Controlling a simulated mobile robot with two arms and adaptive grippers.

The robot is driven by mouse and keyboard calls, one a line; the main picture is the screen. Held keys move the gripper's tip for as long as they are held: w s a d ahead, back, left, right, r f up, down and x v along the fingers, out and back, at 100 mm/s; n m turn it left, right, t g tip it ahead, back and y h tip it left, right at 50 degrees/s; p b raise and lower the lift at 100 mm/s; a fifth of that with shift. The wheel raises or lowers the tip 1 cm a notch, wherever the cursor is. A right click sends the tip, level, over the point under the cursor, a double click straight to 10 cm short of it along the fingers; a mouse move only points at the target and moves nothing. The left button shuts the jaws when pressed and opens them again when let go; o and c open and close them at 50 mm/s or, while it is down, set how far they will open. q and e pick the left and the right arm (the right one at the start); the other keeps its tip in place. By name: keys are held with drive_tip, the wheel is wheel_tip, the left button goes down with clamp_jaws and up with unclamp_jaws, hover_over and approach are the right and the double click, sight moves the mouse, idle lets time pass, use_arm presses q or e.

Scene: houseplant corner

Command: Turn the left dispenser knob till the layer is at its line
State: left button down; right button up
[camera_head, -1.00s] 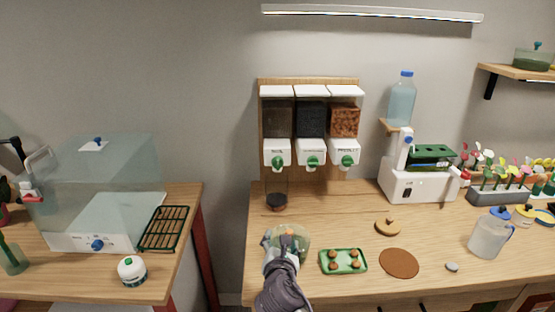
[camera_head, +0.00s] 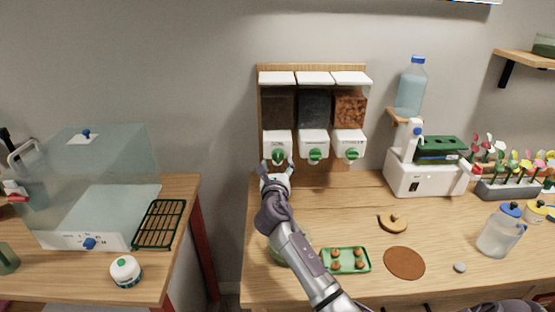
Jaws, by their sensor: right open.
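The left dispenser (camera_head: 277,110), with a dark fill, hangs on a wooden wall board beside two others. Its green knob (camera_head: 278,155) sits on the white front below the clear bin. My right gripper (camera_head: 277,166) is open, its fingertips just below and to either side of this knob; I cannot tell whether they touch it. The gripper and arm hide the spot under the dispenser where a clear vessel stood, so its layer and line cannot be seen. My left gripper is not in view.
A clear bowl (camera_head: 276,250) is partly behind my right arm. A green tray (camera_head: 345,261) with brown pellets, a brown disc (camera_head: 404,262) and a jug (camera_head: 499,232) stand to the right. A white machine (camera_head: 424,178) is at the back. The left table holds a glass case (camera_head: 100,180).

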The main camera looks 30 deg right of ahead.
sight(278, 157)
drive_tip(key=shift+x, duration=1)
drive_tip(key=shift+w+d, duration=0.25)
drive_tip(key=shift+w, duration=0.1)
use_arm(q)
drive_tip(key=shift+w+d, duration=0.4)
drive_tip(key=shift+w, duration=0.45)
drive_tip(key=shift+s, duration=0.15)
use_arm(e)
drive_tip(key=shift+r, duration=0.1)
drive_tip(key=shift+c, duration=1.2)
drive_tip(key=c, duration=0.9)
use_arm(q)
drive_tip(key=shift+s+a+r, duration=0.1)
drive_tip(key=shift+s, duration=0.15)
